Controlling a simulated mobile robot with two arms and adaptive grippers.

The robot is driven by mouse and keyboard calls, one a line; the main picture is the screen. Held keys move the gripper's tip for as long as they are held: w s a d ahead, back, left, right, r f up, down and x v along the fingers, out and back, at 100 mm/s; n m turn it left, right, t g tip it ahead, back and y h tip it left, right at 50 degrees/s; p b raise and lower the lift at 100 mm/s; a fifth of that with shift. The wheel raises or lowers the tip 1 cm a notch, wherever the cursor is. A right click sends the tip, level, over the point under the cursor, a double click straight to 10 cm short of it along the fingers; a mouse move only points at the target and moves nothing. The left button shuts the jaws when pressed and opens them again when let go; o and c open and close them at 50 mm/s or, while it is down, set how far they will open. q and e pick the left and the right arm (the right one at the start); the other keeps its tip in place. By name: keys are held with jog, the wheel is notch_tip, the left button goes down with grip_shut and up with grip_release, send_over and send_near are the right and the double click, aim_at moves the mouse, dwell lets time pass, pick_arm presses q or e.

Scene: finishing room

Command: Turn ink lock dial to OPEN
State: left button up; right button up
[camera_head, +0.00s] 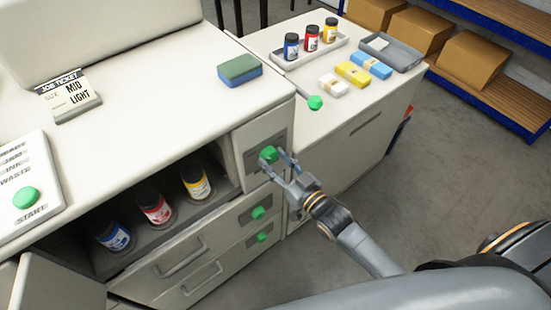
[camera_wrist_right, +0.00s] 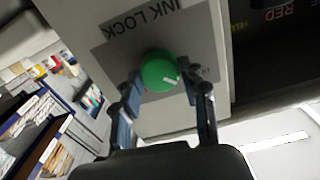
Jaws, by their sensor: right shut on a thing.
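The ink lock dial (camera_head: 268,153) is a green round knob on a grey plate on the front of the white machine, right of the open ink bay. In the right wrist view the dial (camera_wrist_right: 160,72) has a short white mark near its edge, and the plate (camera_wrist_right: 125,38) reads INK LOCK upside down. The rest of the plate's lettering is mostly hidden. My right gripper (camera_head: 279,164) is at the dial, its two fingers on either side of it and shut on it. My left gripper is not in view.
The open bay holds blue (camera_head: 115,236), red (camera_head: 156,209) and yellow (camera_head: 195,184) ink bottles. Drawers with green knobs (camera_head: 258,213) lie below the dial. A side table (camera_head: 283,85) bears a bottle tray, colored packs and a grey tray. Clear floor lies to the right.

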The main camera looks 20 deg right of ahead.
jog(key=shift+n, duration=0.5)
jog(key=o, duration=1.2)
jog(key=shift+c, duration=0.2)
jog(key=v, duration=1.2)
